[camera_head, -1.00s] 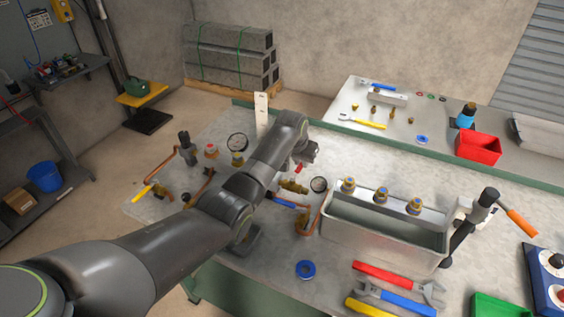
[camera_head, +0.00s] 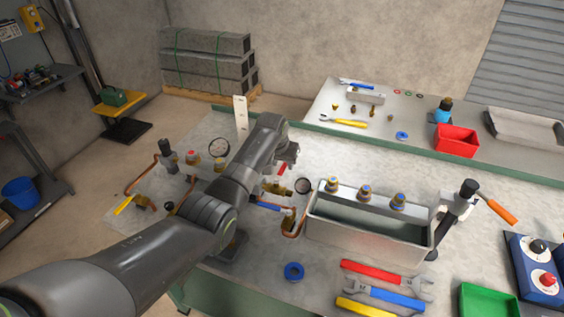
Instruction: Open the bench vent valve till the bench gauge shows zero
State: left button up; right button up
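My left arm reaches in from the left over the bench. Its gripper (camera_head: 287,160) points away from the camera, close to a small red handle (camera_head: 282,170) on brass pipework. Whether the fingers touch the handle or are open or shut is hidden by the wrist. A round gauge (camera_head: 303,185) stands just right of brass fittings (camera_head: 276,187); another gauge (camera_head: 219,148) stands left of the arm. Their readings are too small to tell. A blue lever (camera_head: 267,206) and a yellow lever (camera_head: 124,205) also show on the pipework. I cannot tell which valve is the bench vent. My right gripper is not in view.
A metal tank (camera_head: 365,243) with brass fittings on its rim stands right of the pipework. A blue ring (camera_head: 293,271), red wrench (camera_head: 372,272) and green tray (camera_head: 490,301) lie in front. A hand pump with an orange handle (camera_head: 503,213) stands at right.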

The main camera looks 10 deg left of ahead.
pick_arm(q)
jog(key=shift+s+r, duration=0.25)
jog(key=shift+r, duration=0.3)
jog(key=b+v, duration=0.2)
jog(key=v, duration=1.4)
jog(key=shift+a, duration=0.1)
